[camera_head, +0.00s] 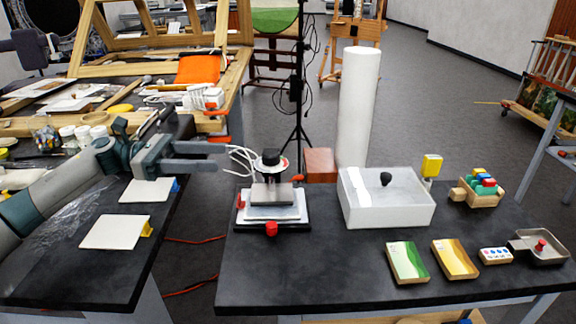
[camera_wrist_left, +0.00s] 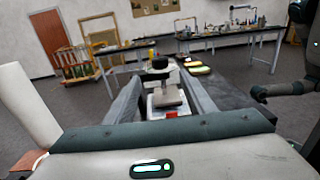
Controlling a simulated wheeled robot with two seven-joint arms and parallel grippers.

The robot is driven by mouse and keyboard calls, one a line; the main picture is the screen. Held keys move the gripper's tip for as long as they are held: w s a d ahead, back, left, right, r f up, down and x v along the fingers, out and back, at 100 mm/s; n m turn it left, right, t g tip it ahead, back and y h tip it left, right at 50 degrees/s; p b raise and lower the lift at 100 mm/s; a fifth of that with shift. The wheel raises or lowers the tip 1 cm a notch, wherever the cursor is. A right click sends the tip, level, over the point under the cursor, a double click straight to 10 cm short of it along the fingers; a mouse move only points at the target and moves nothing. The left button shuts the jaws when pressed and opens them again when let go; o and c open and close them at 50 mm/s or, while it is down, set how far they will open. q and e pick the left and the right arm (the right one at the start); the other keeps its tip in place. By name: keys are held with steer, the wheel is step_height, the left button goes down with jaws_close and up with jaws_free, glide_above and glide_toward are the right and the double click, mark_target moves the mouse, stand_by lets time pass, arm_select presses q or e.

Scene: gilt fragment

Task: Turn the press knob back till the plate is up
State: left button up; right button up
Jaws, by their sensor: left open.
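The press (camera_head: 273,218) stands at the left end of the dark table. Its black round knob (camera_head: 270,158) is on top, above the grey plate (camera_head: 271,195). The plate is low over a white layer on the base; I cannot tell whether they touch. My left gripper (camera_head: 226,156) is open and empty, left of the knob and apart from it, its fingers pointing at it. In the left wrist view the knob (camera_wrist_left: 160,63) and plate (camera_wrist_left: 167,97) show between the two spread fingers. My right gripper does not show in the head view.
White cables (camera_head: 241,158) hang close by the knob. A tall white roll (camera_head: 358,105) rises behind. The table front before the press is clear.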

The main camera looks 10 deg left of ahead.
mark_target(283, 164)
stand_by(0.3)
arm_select(q)
steer(key=p+x, duration=0.4)
steer(key=x, duration=1.2)
steer(key=shift+d, duration=0.15)
steer(key=shift+w+d, duration=0.2)
steer(key=shift+d, duration=0.35)
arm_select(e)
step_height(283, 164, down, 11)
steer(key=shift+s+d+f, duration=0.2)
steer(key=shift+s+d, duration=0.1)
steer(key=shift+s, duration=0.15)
arm_select(q)
steer(key=c, duration=1.1)
steer(key=shift+t, duration=0.3)
